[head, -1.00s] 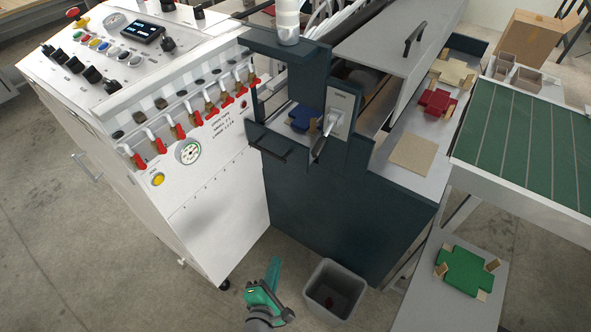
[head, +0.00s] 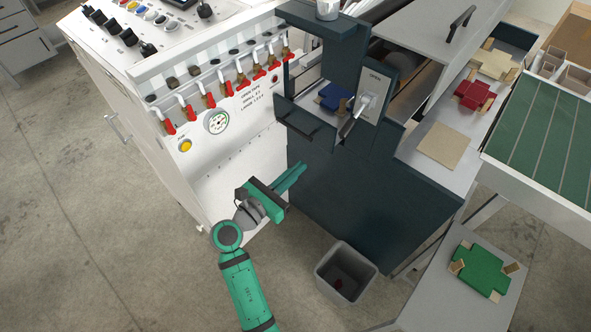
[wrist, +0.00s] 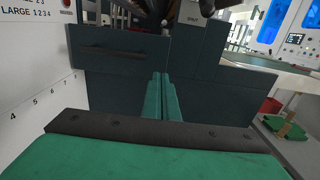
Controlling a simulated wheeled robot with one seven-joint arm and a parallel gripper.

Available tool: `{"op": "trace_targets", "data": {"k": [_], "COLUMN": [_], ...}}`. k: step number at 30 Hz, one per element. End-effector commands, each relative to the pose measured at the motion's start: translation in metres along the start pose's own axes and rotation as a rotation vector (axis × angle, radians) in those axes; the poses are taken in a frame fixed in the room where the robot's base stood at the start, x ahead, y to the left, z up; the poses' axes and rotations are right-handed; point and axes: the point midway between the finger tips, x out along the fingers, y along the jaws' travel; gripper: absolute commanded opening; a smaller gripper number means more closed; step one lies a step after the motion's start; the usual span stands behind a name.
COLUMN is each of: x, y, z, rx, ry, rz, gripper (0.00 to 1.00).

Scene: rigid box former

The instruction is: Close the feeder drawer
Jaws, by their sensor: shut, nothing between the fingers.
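The feeder drawer (head: 309,142) is a dark teal drawer with a black bar handle (head: 297,131) on its front. It appears to stand out from the dark machine body (head: 370,185), and a blue blank (head: 335,97) shows behind its front. In the wrist view the drawer front (wrist: 115,42) and handle (wrist: 121,57) are at upper left. My green gripper (head: 300,172) is shut and empty, below the drawer in the head view and apart from it. In the wrist view its closed fingertips (wrist: 161,77) point at the dark machine, right of the handle.
The white control cabinet (head: 235,190) with red-handled valves stands close on the left. A grey bin (head: 345,272) is on the floor at lower right of my gripper. A lever (head: 358,112) juts out beside the drawer.

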Motion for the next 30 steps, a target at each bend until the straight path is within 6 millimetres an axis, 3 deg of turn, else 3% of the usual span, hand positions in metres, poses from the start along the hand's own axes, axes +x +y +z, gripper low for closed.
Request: {"op": "trace_targets", "data": {"k": [9, 15, 21, 30], "x": [0.061, 0.091, 0.106, 0.110], "y": [0.000, 0.000, 0.000, -0.001], "z": [0.000, -0.001, -0.001, -0.001], "rx": [0.001, 0.002, 0.001, 0.001], "ry": [0.001, 0.002, 0.001, 0.002], "rz": [-0.001, 0.000, 0.001, -0.001], "gripper": [0.00, 0.00, 0.00, 0.00]}}
